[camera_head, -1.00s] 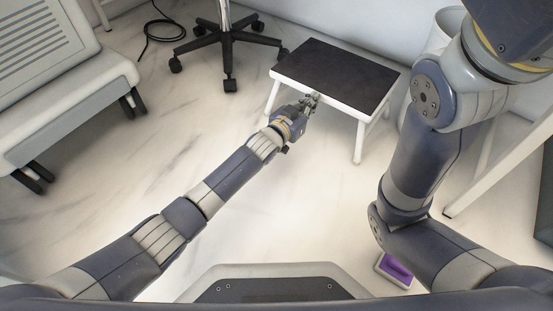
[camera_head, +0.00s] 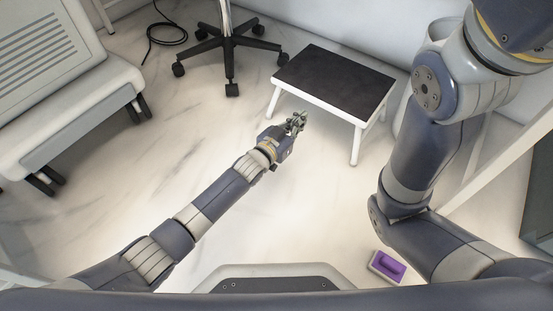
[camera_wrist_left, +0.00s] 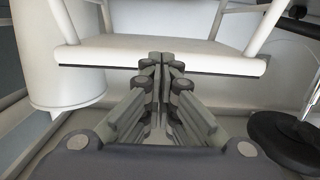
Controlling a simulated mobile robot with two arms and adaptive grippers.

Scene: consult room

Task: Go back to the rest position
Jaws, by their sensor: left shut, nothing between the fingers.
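My left gripper (camera_head: 297,121) is in the middle of the head view, in front of the black-topped step stool (camera_head: 335,78) and apart from it. In the left wrist view its fingers (camera_wrist_left: 162,62) are together with nothing between them, and the white edge of the stool (camera_wrist_left: 215,58) shows behind them. My right arm comes down the right side of the head view, and its gripper is out of the picture.
A wheeled chair base (camera_head: 229,45) stands at the back, beside a black cable (camera_head: 160,30). A padded bench (camera_head: 70,95) is at the left. A purple tray-like object (camera_head: 388,267) lies near my right arm. The marble floor between is clear.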

